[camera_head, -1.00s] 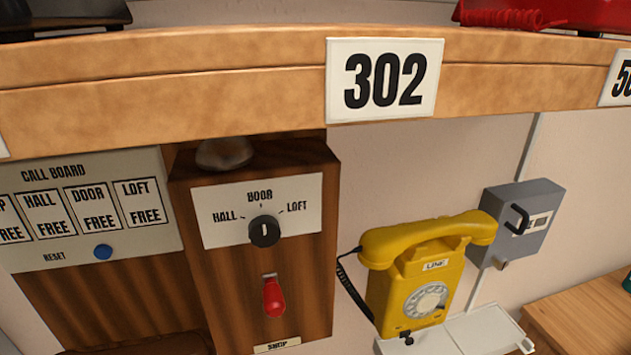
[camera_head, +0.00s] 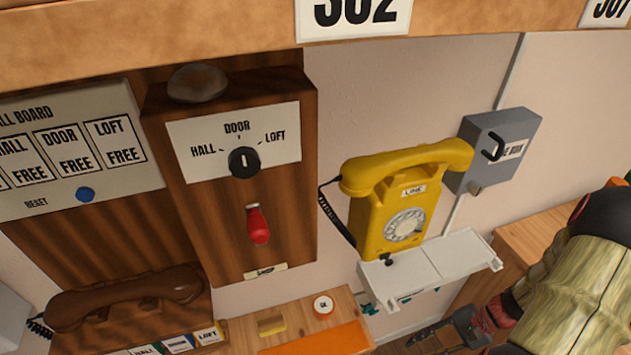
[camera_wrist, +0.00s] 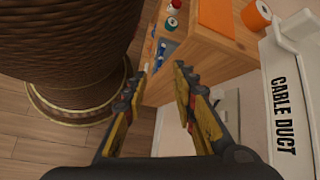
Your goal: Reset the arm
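My gripper (camera_wrist: 158,76) is open in the wrist view, its two yellow-and-dark fingers apart with nothing between them. In the head view my arm comes in from the right edge in a pale sleeve, and my gripper (camera_head: 428,338) hangs low near the bottom edge. It is below the white shelf (camera_head: 455,258) that carries the yellow dial phone (camera_head: 392,222). The phone's handset lies across its top. My gripper touches nothing that I can see.
A door switch box (camera_head: 240,215) with a red lever and a call board (camera_head: 65,150) are at the left. A brown handset (camera_head: 125,292) lies below them. In the wrist view a large ribbed round body (camera_wrist: 60,45) stands close left, and a wooden unit (camera_wrist: 232,62) and cable duct (camera_wrist: 283,100) stand right.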

